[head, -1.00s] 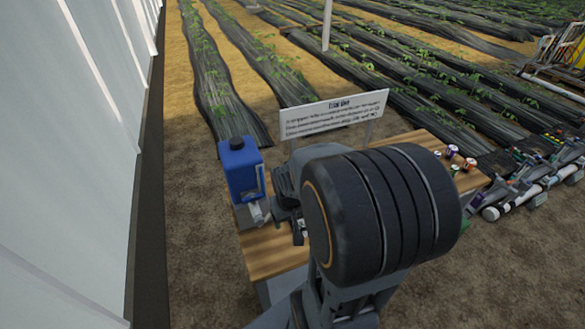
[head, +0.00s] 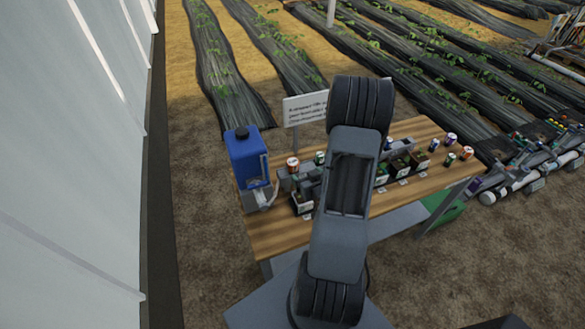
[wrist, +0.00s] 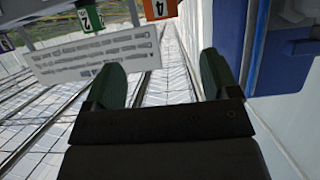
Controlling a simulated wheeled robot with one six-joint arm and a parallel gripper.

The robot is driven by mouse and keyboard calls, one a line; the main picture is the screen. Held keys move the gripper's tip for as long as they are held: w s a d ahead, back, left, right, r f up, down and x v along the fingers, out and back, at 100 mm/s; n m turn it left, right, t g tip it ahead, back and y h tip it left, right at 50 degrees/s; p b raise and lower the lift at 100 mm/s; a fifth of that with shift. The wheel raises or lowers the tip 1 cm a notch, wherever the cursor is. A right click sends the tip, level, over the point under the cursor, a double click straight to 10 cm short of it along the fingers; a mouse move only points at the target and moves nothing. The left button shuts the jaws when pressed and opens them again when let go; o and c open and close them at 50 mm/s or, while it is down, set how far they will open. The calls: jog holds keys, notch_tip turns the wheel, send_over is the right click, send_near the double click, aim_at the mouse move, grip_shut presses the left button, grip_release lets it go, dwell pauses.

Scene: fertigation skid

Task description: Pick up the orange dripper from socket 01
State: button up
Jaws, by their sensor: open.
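An orange and white dripper (head: 293,164) stands in a grey holder at the left of the wooden bench in the head view, just right of the blue jug. A green dripper (head: 319,157) stands beside it. In the wrist view an orange piece with a numeral (wrist: 158,8) and a green piece marked 2 (wrist: 90,18) show at the top edge. My gripper (wrist: 160,72) is open, with nothing between its two dark green fingers. The orange piece lies beyond the fingers, apart from them. My arm hides the middle of the bench in the head view.
The blue jug (head: 247,157) stands at the bench's left end and fills the right of the wrist view. A white sign (head: 303,109) stands behind. Several small labelled dark boxes (head: 399,168) and loose drippers (head: 450,158) are to the right. The bench's front left (head: 270,238) is clear.

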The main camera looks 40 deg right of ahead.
aim_at(294, 165)
jog(key=b+x, duration=0.7)
jog(key=b, duration=0.3)
jog(key=shift+p+x, duration=0.5)
jog(key=shift+x, duration=2.65)
jog(key=shift+a, duration=0.1)
jog(key=c, duration=1)
